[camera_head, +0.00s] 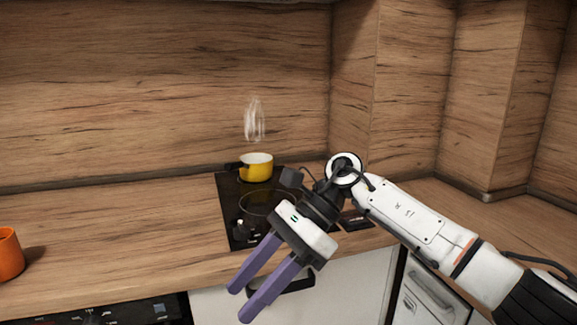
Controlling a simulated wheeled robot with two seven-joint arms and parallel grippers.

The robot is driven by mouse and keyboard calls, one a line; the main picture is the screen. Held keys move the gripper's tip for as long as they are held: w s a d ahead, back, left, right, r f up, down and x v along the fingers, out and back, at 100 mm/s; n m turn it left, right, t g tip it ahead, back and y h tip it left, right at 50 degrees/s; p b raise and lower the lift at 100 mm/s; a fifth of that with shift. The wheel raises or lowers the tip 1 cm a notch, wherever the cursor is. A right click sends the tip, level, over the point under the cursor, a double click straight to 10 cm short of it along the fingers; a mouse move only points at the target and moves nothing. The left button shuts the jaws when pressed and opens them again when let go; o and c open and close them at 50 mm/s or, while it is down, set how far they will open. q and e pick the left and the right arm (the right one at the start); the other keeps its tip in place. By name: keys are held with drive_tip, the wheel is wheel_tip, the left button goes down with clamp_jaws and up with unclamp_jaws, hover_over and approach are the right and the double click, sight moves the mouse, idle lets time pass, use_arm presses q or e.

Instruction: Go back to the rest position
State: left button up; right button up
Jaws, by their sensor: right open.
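My right arm (410,215) comes in from the lower right and reaches over the counter's front edge. My right gripper (239,305) has two purple fingers pointing down and to the left, in front of the cabinet face. The fingers are apart and nothing shows between them. My left gripper is not in view.
A yellow pot (257,172) sits on the back of the black cooktop (232,205), with steam above it. An orange container (9,255) stands at the far left. The wooden counter (130,235) between is clear. A black appliance panel (110,312) is below.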

drive_tip(key=s+a+m+t+y, duration=0.2)
drive_tip(key=s+a+m+y, duration=0.1)
drive_tip(key=a+m+y, duration=0.7)
drive_tip(key=w+d+f+m+t+h, duration=0.25)
drive_tip(key=d+f+m+t, duration=0.65)
drive_tip(key=m, duration=0.7)
drive_tip(key=w+d+f+m+t+h, duration=0.2)
drive_tip(key=d+f+m+t+h, duration=0.25)
drive_tip(key=d+m+t, duration=0.75)
drive_tip(key=s+d+f+m+g+h, duration=0.2)
drive_tip(key=s+f+m+h, duration=0.15)
drive_tip(key=f+m, duration=0.3)
drive_tip(key=s+d+f+m+g+h, duration=0.35)
drive_tip(key=f+m, duration=0.25)
drive_tip(key=f, duration=0.2)
drive_tip(key=s+d+f+m+g+h, duration=0.1)
drive_tip(key=s+d+f+m+g, duration=0.1)
drive_tip(key=s+f, duration=0.3)
drive_tip(key=s+d+f+m+g, duration=0.2)
drive_tip(key=s+d+f+m, duration=0.1)
drive_tip(key=s, duration=0.6)
wheel_tip(320, 180, down, 2)
drive_tip(key=shift+s+d+f+m+h, duration=0.1)
drive_tip(key=shift+s+d+m+h, duration=0.2)
drive_tip(key=shift+m+h, duration=0.15)
